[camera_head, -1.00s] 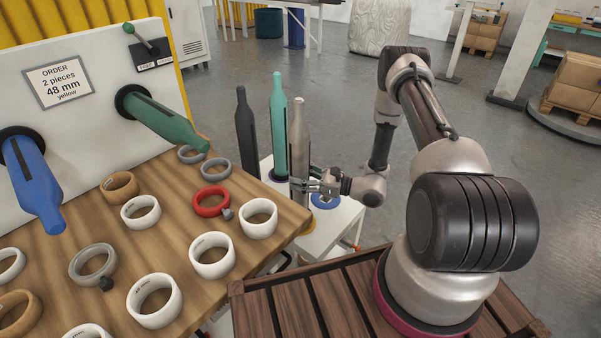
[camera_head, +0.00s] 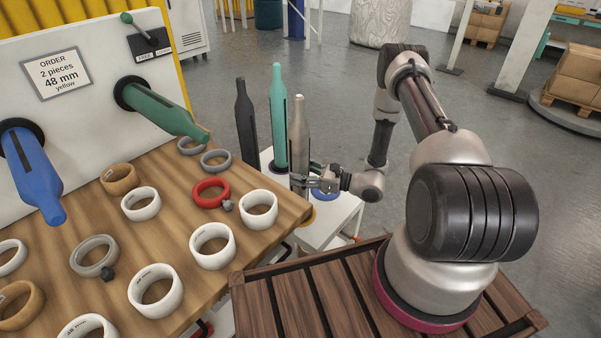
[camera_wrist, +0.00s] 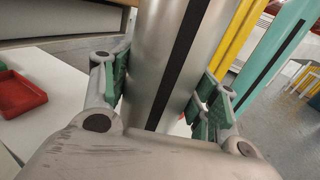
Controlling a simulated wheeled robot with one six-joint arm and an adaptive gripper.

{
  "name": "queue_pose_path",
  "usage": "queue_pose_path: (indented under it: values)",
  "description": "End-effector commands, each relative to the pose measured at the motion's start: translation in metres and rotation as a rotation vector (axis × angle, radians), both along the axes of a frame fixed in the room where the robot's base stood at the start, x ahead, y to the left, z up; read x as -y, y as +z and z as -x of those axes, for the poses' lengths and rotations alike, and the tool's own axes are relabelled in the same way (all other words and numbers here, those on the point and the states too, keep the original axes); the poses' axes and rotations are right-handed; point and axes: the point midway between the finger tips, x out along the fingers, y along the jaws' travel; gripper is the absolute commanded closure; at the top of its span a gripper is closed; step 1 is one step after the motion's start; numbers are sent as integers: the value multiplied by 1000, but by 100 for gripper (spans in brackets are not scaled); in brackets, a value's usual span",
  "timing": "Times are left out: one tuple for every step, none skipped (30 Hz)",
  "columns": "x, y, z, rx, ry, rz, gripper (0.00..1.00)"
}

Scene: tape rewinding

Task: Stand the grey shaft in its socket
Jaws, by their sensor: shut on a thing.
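The grey shaft (camera_head: 299,135) is bottle-shaped with a dark stripe and stands upright at the near side of the white stand (camera_head: 331,225). My gripper (camera_head: 303,183) is shut on its lower part, with one finger on each side. In the wrist view the shaft (camera_wrist: 176,60) fills the middle between the green pads of my gripper (camera_wrist: 160,90). The shaft's foot and its socket are hidden, so I cannot tell whether it sits in the socket. A blue ring (camera_head: 326,194) shows on the stand to the right of the shaft.
A teal shaft (camera_head: 279,120) and a black shaft (camera_head: 246,125) stand upright close behind the grey one. A wooden table (camera_head: 180,235) with several rings is to the left. A green shaft (camera_head: 165,110) and a blue shaft (camera_head: 36,175) stick out from the white panel (camera_head: 75,110).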

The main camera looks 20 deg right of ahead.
Motion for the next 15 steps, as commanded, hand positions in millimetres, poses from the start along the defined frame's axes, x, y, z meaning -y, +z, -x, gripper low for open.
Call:
queue_pose_path:
  values:
    - [0,1,0,2,0,-2,83]
    - [0,0,0,2,0,-2,83]
    - [0,0,0,2,0,-2,83]
    - [0,-1,0,2,0,-2,83]
    - [0,-1,0,2,0,-2,83]
    - [0,-2,0,2,0,-2,83]
    - [0,-3,0,2,0,-2,83]
    - [0,-3,0,2,0,-2,83]
    - [0,-4,0,2,0,-2,83]
    - [0,-4,0,2,0,-2,83]
    - [0,-5,0,2,0,-2,83]
    - [0,-5,0,2,0,-2,83]
    - [0,-6,0,2,0,-2,83]
    - [0,-7,0,2,0,-2,83]
    - [0,-7,0,2,0,-2,83]
